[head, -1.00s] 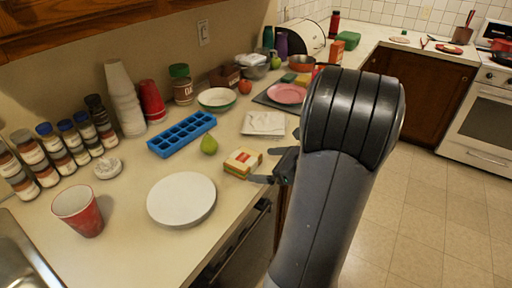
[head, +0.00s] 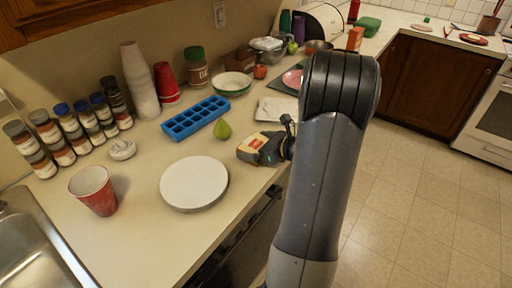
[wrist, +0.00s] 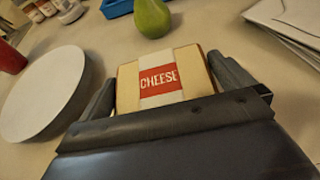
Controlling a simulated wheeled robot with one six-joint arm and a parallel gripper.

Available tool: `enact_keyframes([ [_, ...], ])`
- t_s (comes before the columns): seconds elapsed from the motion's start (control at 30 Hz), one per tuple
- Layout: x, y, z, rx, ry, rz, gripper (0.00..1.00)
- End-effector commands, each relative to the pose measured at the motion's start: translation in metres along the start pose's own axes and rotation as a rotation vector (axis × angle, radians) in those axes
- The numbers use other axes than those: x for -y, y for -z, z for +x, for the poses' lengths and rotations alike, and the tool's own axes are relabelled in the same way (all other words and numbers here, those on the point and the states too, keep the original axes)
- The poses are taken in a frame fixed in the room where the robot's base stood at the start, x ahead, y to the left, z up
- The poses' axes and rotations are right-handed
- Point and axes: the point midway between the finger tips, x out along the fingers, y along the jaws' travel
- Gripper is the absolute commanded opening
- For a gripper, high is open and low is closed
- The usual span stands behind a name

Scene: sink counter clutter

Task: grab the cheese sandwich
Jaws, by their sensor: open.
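The cheese sandwich (wrist: 165,80) is a squarish pack with a white band and a red label reading CHEESE. It lies on the counter, and in the head view (head: 252,146) it shows left of my gripper, partly covered by it. My gripper (wrist: 168,88) is open, with one finger on each side of the sandwich in the wrist view; it also shows in the head view (head: 272,148). The near end of the sandwich is hidden behind the gripper body. I cannot tell whether the fingers touch it.
A green pear (head: 222,130) stands just behind the sandwich, near a blue ice tray (head: 195,117). A white plate (head: 194,184) lies to the left. Folded white napkins (head: 275,109) lie to the right. The counter's front edge is close by.

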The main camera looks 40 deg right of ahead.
Motion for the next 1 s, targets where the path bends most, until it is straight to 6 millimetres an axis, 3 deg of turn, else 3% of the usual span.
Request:
enact_keyframes([
  [0.27,0.0,0.0,0.004,-0.001,0.0,0.0,1.0],
  [0.63,0.0,0.0,0.004,-0.001,0.0,0.0,0.71],
  [1.0,0.0,-0.01,0.0,0.002,0.002,-0.004,0.7],
])
